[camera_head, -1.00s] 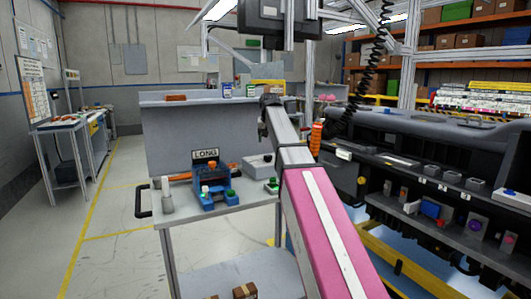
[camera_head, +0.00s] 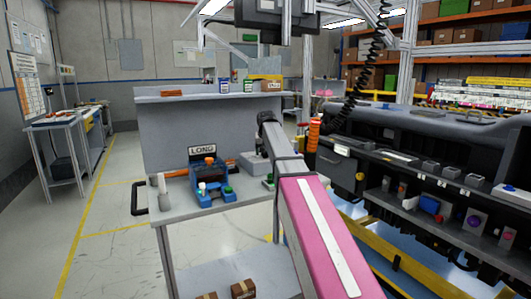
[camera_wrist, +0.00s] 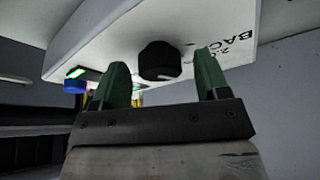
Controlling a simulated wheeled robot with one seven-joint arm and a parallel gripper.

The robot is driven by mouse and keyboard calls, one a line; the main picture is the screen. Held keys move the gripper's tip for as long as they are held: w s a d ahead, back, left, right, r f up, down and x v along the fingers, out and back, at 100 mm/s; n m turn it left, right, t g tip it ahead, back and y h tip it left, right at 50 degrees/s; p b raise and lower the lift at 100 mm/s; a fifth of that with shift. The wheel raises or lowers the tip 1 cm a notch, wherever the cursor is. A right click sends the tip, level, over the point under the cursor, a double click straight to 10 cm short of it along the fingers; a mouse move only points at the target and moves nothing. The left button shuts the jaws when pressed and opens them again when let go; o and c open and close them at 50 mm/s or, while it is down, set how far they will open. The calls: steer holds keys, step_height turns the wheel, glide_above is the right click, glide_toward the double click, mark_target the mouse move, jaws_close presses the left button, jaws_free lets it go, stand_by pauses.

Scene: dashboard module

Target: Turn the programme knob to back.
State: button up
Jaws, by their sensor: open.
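The programme knob (camera_wrist: 158,62) is a round black knob on a white panel (camera_wrist: 110,35) in the wrist view. Lettering reading BACK (camera_wrist: 230,42) is printed on the panel to the right of the knob. My gripper (camera_wrist: 161,75) has two green fingers, one on each side of the knob with gaps between. It is open and holds nothing. In the head view the end of my arm (camera_head: 265,135) is over the bench beside a light grey box (camera_head: 252,162); the fingers and knob cannot be made out there.
On the bench (camera_head: 180,217) stand a blue fixture (camera_head: 207,184) with a LONG sign (camera_head: 202,150). A dark dashboard module (camera_head: 440,150) is at the right.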

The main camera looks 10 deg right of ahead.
steer(key=shift+f, duration=0.1)
steer(key=c, duration=0.9)
steer(key=shift+n, duration=0.3)
steer(key=n+y, duration=0.1)
steer(key=n, duration=0.2)
steer(key=shift+d+y, duration=0.15)
steer(key=shift+y, duration=0.15)
steer(key=shift+w+d+n+y, duration=0.1)
steer(key=shift+n+y, duration=0.6)
steer(key=shift+n, duration=1.3)
steer(key=shift+g, duration=0.4)
steer(key=o, duration=0.9)
